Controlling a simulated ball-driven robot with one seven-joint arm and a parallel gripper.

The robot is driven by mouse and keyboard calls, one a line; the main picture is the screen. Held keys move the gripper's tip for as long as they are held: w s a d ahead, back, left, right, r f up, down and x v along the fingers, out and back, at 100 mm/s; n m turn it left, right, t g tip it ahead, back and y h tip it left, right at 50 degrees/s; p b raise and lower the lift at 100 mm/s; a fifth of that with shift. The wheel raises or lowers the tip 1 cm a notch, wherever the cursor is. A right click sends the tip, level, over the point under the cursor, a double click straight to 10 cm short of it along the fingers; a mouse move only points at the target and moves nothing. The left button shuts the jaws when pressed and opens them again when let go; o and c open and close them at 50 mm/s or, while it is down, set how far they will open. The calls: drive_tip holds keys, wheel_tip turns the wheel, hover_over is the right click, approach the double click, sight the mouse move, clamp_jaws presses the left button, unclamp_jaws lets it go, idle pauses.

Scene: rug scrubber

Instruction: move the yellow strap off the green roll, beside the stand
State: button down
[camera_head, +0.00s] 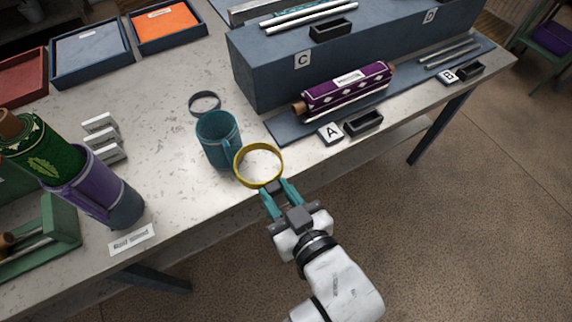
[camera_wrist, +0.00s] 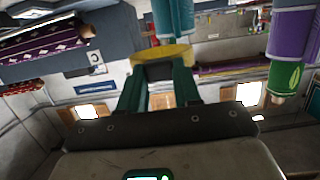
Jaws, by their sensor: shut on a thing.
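The yellow strap (camera_head: 240,172) is a ring held at the table's front edge, clear of the green roll. It also shows in the wrist view (camera_wrist: 178,51). My gripper (camera_head: 272,188) is shut on the strap's near rim; its teal fingers also show in the wrist view (camera_wrist: 160,72). The green roll (camera_head: 45,150) leans at the far left, its lower part inside a purple sleeve (camera_head: 85,183) with a blue-grey base (camera_head: 124,208), which may be the stand. The roll's end shows at the right of the wrist view (camera_wrist: 284,76).
A dark ring (camera_head: 205,103) lies behind the mug. A purple roll (camera_head: 345,90) lies on a slate board at right. White blocks (camera_head: 103,137) and a label (camera_head: 132,239) flank the sleeve.

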drive_tip(key=w+f, duration=1)
drive_tip(key=f, duration=0.1)
drive_tip(key=shift+p, duration=0.3)
drive_tip(key=shift+a+f, duration=0.1)
drive_tip(key=shift+f, duration=0.15)
drive_tip(key=c, duration=0.8)
unclamp_jaws()
